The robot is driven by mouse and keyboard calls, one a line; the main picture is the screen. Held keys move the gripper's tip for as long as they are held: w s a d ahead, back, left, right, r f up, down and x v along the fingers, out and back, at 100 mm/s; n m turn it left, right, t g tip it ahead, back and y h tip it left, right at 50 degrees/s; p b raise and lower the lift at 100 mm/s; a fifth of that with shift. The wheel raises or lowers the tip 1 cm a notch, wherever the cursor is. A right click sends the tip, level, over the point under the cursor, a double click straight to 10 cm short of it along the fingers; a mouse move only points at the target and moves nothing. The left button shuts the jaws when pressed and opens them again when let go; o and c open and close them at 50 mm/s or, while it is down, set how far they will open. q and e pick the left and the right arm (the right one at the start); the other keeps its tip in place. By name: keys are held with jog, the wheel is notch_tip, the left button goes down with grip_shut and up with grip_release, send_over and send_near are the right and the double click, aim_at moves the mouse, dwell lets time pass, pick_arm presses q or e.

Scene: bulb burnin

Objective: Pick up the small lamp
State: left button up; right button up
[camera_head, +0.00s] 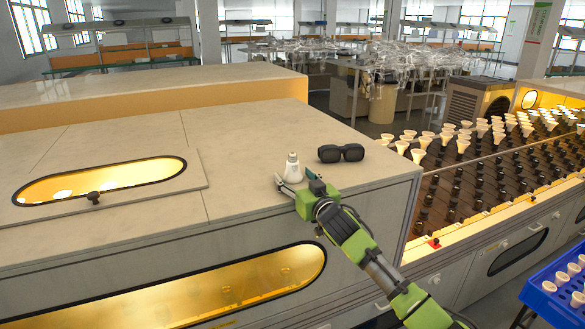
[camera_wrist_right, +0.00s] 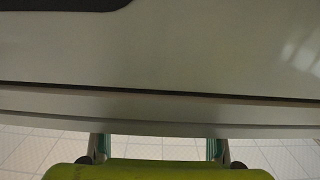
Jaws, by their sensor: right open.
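The small lamp (camera_head: 292,170) is a white bulb with a wide lower part and a narrow neck. It stands upright on the beige top of the long cabinet, near the front edge. My right gripper (camera_head: 294,180) is open at the near side of the lamp, with its fingertips close to the lamp's lower part. I cannot tell whether they touch it. In the right wrist view the fingers (camera_wrist_right: 157,147) are spread apart with nothing visible between them, and the lamp does not show there. My left gripper is not in view.
A dark knob (camera_head: 94,198) stands by the lit window at left. A rack of several white bulbs (camera_head: 463,146) is at right, and a blue crate (camera_head: 548,303) at lower right.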

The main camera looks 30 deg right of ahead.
jog(key=shift+w, duration=0.1)
jog(key=c, duration=1.2)
jog(key=shift+r, duration=0.1)
